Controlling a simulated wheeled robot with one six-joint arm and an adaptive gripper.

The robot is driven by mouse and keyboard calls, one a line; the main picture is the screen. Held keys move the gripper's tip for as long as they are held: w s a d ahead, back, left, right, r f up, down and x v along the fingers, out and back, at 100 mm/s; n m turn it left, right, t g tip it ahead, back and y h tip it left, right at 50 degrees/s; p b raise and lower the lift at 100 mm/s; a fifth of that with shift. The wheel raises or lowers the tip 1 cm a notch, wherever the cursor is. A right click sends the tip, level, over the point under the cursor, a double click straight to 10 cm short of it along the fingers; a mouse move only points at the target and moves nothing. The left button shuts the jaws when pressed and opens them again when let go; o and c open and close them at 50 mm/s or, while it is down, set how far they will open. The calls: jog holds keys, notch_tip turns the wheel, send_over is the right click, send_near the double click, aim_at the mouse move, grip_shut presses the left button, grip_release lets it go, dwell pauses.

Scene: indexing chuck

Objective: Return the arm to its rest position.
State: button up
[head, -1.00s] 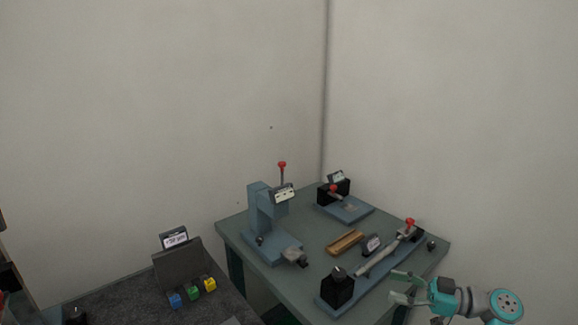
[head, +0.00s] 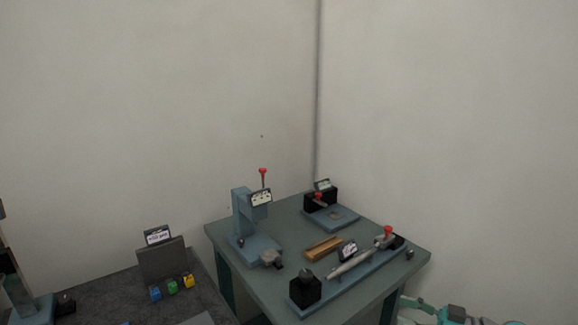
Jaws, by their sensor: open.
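My gripper (head: 404,311) shows at the bottom right of the head view, cut by the lower edge of the picture. Its pale fingers point left and stand apart, with nothing seen between them. It is in front of the right end of the green-grey table (head: 223,246), low in the picture and apart from the devices on the table. Only a teal and grey strip of my arm shows beside it; the rest is out of view.
On the table stand a blue press with a red knob (head: 240,207), a black block on a blue plate (head: 321,196), a wooden tray (head: 324,248) and a long blue fixture (head: 346,278). A dark bench at left holds small coloured blocks (head: 172,287).

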jog(key=s+a+f+m+t+h, duration=0.1)
jog(key=s+a+f+m+h, duration=0.25)
jog(key=f, duration=0.45)
jog(key=s+a+f+m+t+h, duration=0.2)
jog(key=a+f+m, duration=0.2)
jog(key=f, duration=0.4)
jog(key=s+a+f+m+h, duration=0.3)
jog(key=s+f+m+h, duration=0.25)
jog(key=s+f, duration=0.7)
jog(key=s+d+r+t+h, duration=0.1)
jog(key=s+r+h, duration=0.25)
jog(key=s, duration=1.45)
jog(key=s+r+n+t+h, duration=0.1)
jog(key=s+r+t, duration=0.1)
jog(key=s+r, duration=1.1)
notch_tip(320, 180, up, 4)
jog(key=shift+f+t, duration=0.1)
jog(key=shift+t, duration=0.3)
